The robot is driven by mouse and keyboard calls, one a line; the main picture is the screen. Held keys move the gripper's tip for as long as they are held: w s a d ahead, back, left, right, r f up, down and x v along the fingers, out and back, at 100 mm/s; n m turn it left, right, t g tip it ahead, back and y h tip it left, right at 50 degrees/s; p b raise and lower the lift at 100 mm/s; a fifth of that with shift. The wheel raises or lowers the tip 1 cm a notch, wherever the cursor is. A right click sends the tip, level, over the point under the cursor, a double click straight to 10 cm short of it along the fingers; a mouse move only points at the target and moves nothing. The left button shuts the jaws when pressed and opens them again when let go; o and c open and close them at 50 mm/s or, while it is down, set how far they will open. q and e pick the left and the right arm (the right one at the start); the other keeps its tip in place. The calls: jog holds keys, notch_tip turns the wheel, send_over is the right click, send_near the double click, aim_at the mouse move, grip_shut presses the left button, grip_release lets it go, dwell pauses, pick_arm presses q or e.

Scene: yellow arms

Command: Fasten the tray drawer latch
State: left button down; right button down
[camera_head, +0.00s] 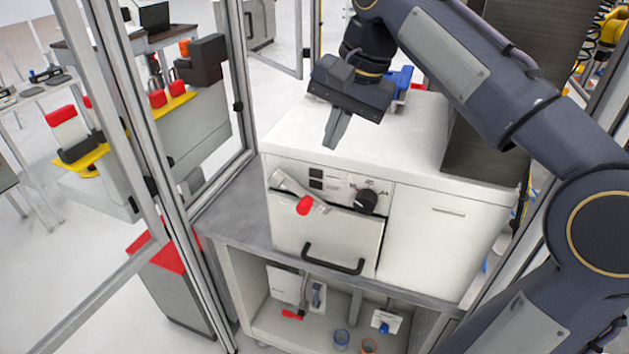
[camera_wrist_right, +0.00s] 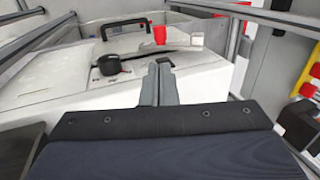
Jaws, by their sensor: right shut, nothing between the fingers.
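The tray drawer (camera_head: 327,229) is the left front of a white cabinet, with a black bar handle (camera_head: 333,258). A latch with a clear lever (camera_head: 289,183) and a red tip (camera_head: 304,205) slants across the drawer's top edge; whether it is engaged I cannot tell. The red tip (camera_wrist_right: 160,35) and handle (camera_wrist_right: 129,26) also show in the right wrist view. My right gripper (camera_head: 335,135) is shut and empty, above the cabinet top behind the latch, apart from it. Its fingers show in the wrist view (camera_wrist_right: 159,80). My left gripper is not in view.
A black knob (camera_head: 367,201) sits right of the latch on the front panel. The white cabinet top (camera_head: 410,140) is mostly bare, with a blue object (camera_head: 402,77) at its back. A metal frame post (camera_head: 240,75) stands left. A shelf below holds small items.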

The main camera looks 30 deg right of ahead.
aim_at(305, 202)
jog(key=shift+a+r, duration=0.1)
jog(key=b+x, duration=0.1)
jog(key=x, duration=1.3)
